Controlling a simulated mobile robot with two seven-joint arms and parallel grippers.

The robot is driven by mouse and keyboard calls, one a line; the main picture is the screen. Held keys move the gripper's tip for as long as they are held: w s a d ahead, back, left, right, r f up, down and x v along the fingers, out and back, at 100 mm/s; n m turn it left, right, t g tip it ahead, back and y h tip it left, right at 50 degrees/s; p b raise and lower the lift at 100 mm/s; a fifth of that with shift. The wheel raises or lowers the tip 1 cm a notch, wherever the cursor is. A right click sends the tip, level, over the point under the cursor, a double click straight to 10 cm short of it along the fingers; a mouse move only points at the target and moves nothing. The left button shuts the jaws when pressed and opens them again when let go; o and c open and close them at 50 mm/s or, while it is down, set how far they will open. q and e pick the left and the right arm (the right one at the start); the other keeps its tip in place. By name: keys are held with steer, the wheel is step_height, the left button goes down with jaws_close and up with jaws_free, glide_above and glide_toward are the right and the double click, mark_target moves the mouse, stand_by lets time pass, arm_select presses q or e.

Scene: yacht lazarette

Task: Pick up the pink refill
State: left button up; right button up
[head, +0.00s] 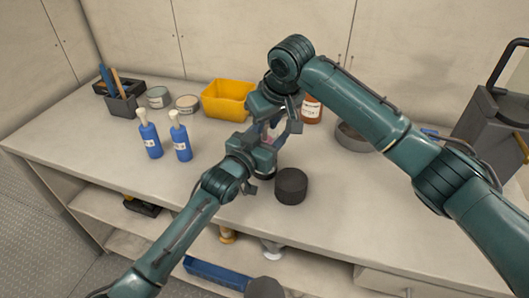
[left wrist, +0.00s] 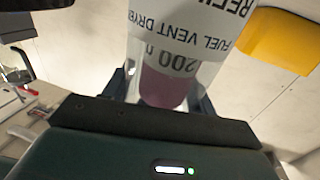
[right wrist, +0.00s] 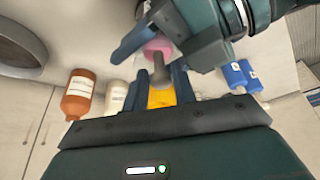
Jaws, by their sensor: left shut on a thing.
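The pink refill (left wrist: 165,85) is a clear container with pink contents and a white label reading "FUEL VENT DRYER". My left gripper (head: 266,141) is shut on it, and the label fills the top of the left wrist view. In the head view the refill is mostly hidden by my grippers; a little pink (head: 269,139) shows. The right wrist view shows its pink part (right wrist: 157,46) between the left gripper's fingers. My right gripper (right wrist: 158,88) is open, close beside the left one. A grey stem-like part (right wrist: 160,72) shows between its fingers; I cannot tell what it belongs to.
A black cylinder (head: 291,186) stands on the bench (head: 350,215) in front of the grippers. A grey round dish (head: 352,138) is at right. The front right bench is clear.

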jaws_close()
stand_by(0.5)
step_height(320, 180, up, 18)
stand_by(0.4)
arm_select(q)
steer(key=o, duration=1.2)
steer(key=shift+o, duration=0.2)
